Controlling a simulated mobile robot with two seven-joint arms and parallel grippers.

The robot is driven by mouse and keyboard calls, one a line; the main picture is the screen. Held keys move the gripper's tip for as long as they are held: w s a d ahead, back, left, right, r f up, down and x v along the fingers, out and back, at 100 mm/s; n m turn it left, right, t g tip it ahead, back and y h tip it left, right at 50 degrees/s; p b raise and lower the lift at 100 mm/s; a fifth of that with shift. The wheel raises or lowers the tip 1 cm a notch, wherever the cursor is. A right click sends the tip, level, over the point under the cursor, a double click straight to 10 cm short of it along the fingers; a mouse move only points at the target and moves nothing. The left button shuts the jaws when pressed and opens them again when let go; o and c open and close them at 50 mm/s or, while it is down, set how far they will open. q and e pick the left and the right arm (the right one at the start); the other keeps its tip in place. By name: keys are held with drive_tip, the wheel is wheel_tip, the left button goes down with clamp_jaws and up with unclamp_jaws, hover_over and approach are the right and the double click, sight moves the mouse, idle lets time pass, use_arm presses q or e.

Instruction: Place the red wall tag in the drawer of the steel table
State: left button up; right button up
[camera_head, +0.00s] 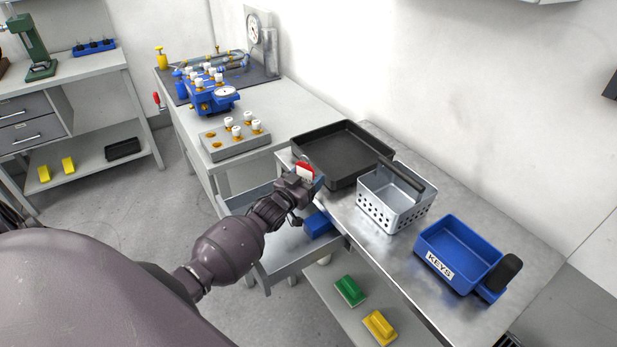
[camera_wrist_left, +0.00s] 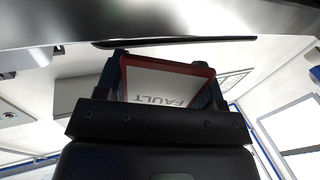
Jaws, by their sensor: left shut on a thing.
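The red wall tag (camera_head: 306,169) is held in my left gripper (camera_head: 303,181). In the left wrist view the tag (camera_wrist_left: 165,82) shows a red border and a white face reading FAULT, between the two fingers. The gripper is beside the near left edge of the steel table (camera_head: 345,215), close to the black tray's near corner. An open grey drawer (camera_head: 285,250) sticks out from the steel table below my gripper. My forearm hides part of it. A blue object (camera_head: 318,222) shows at its right side. My right gripper is out of view.
On the steel table stand a black tray (camera_head: 312,157), a perforated metal basket (camera_head: 380,212) and a blue KEYS bin (camera_head: 432,258). Green (camera_head: 350,290) and yellow (camera_head: 380,326) blocks lie on the shelf below. A workbench with a grey peg block (camera_head: 225,148) adjoins at left.

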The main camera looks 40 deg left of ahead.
use_arm(q)
drive_tip(key=shift+f, duration=0.2)
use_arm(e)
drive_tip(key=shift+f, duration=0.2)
use_arm(q)
drive_tip(key=shift+f, duration=0.1)
drive_tip(key=o, duration=1.3)
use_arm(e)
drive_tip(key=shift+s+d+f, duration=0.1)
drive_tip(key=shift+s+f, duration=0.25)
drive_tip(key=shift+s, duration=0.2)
